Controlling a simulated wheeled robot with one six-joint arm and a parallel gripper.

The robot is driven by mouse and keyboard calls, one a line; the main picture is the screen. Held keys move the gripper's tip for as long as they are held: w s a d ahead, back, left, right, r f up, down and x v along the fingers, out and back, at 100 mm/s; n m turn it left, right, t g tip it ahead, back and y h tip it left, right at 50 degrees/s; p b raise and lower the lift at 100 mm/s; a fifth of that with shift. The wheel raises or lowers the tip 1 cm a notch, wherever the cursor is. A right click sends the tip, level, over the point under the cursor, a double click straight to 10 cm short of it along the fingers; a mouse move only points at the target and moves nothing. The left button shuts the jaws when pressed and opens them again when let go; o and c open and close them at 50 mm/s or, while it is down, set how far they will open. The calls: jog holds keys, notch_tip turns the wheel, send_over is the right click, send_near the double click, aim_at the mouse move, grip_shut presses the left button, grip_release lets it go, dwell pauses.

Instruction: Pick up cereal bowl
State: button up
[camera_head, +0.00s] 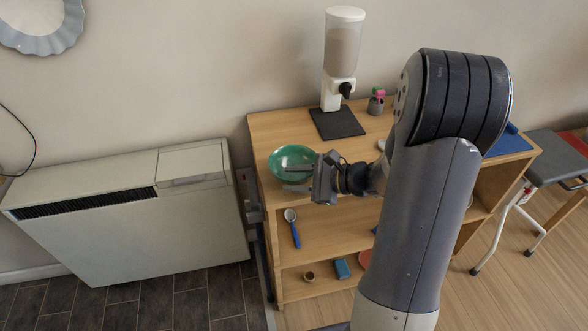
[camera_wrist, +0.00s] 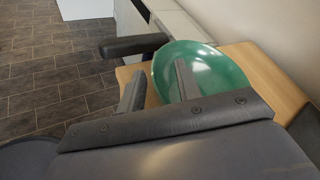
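The cereal bowl (camera_head: 290,155) is a green, glossy, round bowl at the left end of the wooden shelf unit's top. My gripper (camera_head: 285,178) reaches it from the right, with one finger over the bowl and the other by its near rim. In the wrist view the bowl (camera_wrist: 215,68) lies ahead. There my gripper (camera_wrist: 159,68) is open, with the bowl's left rim showing between the fingers. The right finger overlaps the bowl's inside and the left finger is outside it. I cannot tell whether either finger touches the bowl.
The wooden top (camera_head: 275,127) also holds a cereal dispenser (camera_head: 342,60) on a dark mat and a small pot (camera_head: 376,102). A spoon (camera_head: 292,228) lies on the shelf below. A white heater cabinet (camera_head: 130,215) stands left. A dark bar (camera_wrist: 133,45) is left of the bowl.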

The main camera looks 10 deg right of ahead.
jog(key=shift+w+a+f, duration=0.1)
jog(key=shift+w+a, duration=0.05)
jog(key=shift+a, duration=0.1)
jog(key=shift+c, duration=0.2)
grip_shut()
